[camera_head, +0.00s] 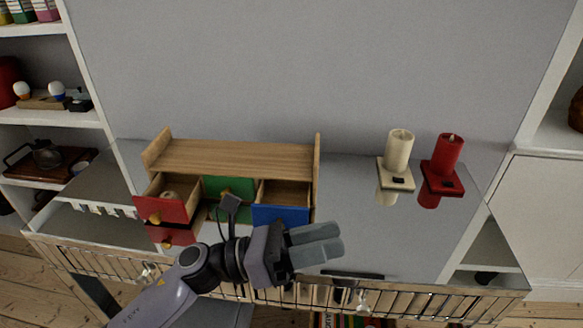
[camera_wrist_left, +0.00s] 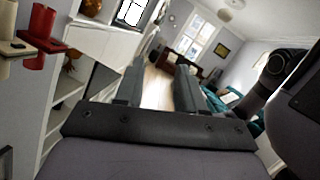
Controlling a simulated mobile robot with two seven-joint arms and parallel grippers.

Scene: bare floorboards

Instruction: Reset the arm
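My left arm comes in from the lower left in the head view. Its gripper (camera_head: 335,241) is held out in front of the small wooden drawer cabinet (camera_head: 240,158), pointing right, with nothing in it. In the left wrist view, the two fingers of the left gripper (camera_wrist_left: 159,75) stand apart with a clear gap, so it is open and empty. My right gripper shows in neither view.
The cabinet's red drawer (camera_head: 165,207) and blue drawer (camera_head: 281,214) are pulled out. A cream candle (camera_head: 398,151) and a red candle (camera_head: 448,155) stand on holders at the right. A metal rail (camera_head: 440,303) runs along the front. Shelves flank both sides.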

